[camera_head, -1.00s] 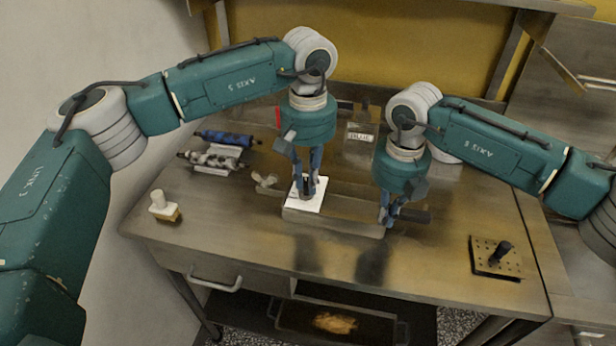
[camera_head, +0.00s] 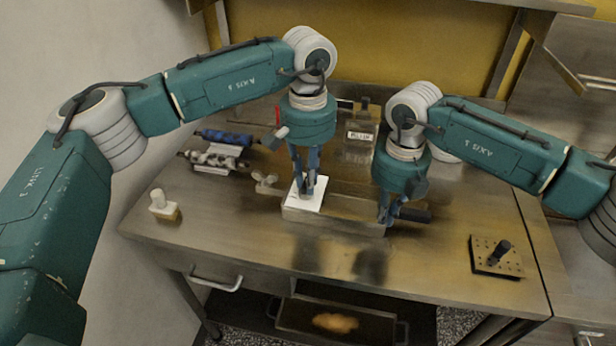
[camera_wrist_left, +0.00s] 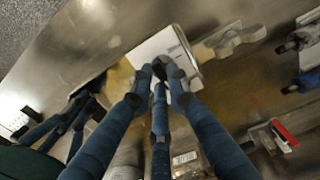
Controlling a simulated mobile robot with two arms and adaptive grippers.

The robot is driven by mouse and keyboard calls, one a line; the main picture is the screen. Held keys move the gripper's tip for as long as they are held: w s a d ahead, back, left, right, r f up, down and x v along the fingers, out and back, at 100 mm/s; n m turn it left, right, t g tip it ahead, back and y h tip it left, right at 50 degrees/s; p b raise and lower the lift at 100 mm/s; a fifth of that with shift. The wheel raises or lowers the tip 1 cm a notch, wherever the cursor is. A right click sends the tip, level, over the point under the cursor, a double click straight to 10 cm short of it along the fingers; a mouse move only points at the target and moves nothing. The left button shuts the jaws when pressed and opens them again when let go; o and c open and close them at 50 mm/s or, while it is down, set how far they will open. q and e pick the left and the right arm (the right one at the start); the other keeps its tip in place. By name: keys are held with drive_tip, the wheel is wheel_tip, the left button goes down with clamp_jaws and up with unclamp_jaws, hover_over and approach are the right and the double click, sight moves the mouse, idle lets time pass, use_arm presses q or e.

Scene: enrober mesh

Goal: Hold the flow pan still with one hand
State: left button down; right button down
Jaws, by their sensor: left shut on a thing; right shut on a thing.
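The flow pan, as I take it, is the long low metal pan (camera_head: 335,219) in the middle of the bench, with a dark handle (camera_head: 416,215) at its right end. My right gripper (camera_head: 386,218) is down at that end, shut on the handle; its fingertips are partly hidden. My left gripper (camera_head: 308,194) points down over a white plate (camera_head: 304,204) at the pan's left end. In the left wrist view its fingers (camera_wrist_left: 161,74) close around a small dark piece over the white plate (camera_wrist_left: 178,45); what the piece is, I cannot tell.
A wing-shaped metal piece (camera_head: 264,182) lies left of the plate. Blue (camera_head: 226,138) and grey (camera_head: 210,160) rollers lie further left. A white-knobbed block (camera_head: 163,205) stands at the left edge, a perforated plate with black knob (camera_head: 496,257) at the right. The bench front is clear.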

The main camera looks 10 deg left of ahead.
use_arm(q)
drive_tip(key=c, duration=1.7)
unclamp_jaws()
drive_tip(key=shift+o, duration=0.2)
wheel_tip(320, 180, up, 12)
use_arm(e)
drive_tip(key=c, duration=1.8)
unclamp_jaws()
drive_tip(key=shift+c, duration=0.2)
drive_tip(key=shift+r, duration=0.1)
